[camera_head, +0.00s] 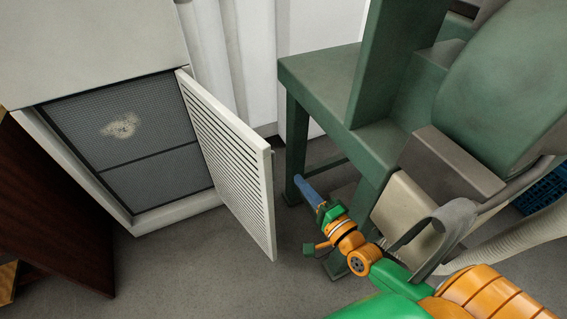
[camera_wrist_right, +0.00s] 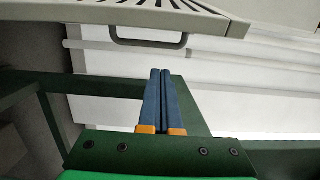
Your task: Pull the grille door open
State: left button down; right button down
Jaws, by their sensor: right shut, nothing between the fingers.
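The white grille door (camera_head: 230,160) stands swung well open from the white cabinet (camera_head: 90,45), hinged at the right side of the opening. Behind it the opening shows a grey mesh filter (camera_head: 125,135) with a pale dusty patch. In the right wrist view the door's edge (camera_wrist_right: 120,38) and its dark handle (camera_wrist_right: 148,42) show at the top. My right gripper (camera_head: 300,181) is to the right of the door, apart from it, by the green machine's leg. Its blue fingers (camera_wrist_right: 165,75) are shut and empty, below the handle in the wrist view. My left gripper is out of view.
A green machine (camera_head: 320,85) with a table and legs stands close on the right, around my right arm. A dark brown wooden panel (camera_head: 50,215) is at the left. A blue crate (camera_head: 545,190) is at the far right. Grey floor (camera_head: 190,270) is clear before the cabinet.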

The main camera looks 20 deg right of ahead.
jog(key=w+a+b, duration=0.1)
jog(key=w, duration=0.7)
jog(key=shift+w+a, duration=0.15)
jog(key=shift+w, duration=0.15)
jog(key=shift+f, duration=0.1)
